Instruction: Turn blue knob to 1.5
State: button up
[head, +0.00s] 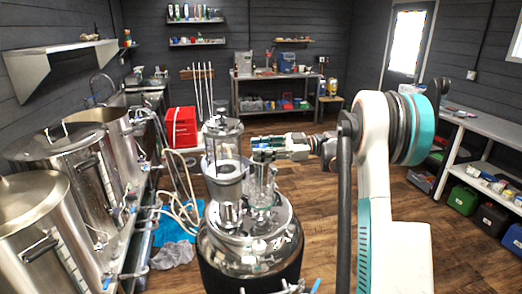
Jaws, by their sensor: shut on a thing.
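My gripper (256,148) reaches left from the white and teal arm, above the steel vessel (250,245) in the middle. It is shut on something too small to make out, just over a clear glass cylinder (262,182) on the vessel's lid. A taller glass and steel column (223,150) stands just left of the gripper. A small blue knob or handle (316,285) shows at the vessel's lower right. Other small blue handles show on the left kettles' valves, one low at the left (106,283). No scale or number is readable on any of them.
Large steel kettles (68,150) with hoses line the left side. A workbench (275,78) stands at the back, and white shelving (490,130) at the right. Wooden floor between is open.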

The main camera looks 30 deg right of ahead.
jog(key=shift+g, duration=0.4)
jog(key=o, duration=0.8)
jog(key=shift+d, duration=0.15)
jog(key=v, duration=0.7)
jog(key=shift+d+f, duration=0.1)
jog(key=shift+d, duration=0.05)
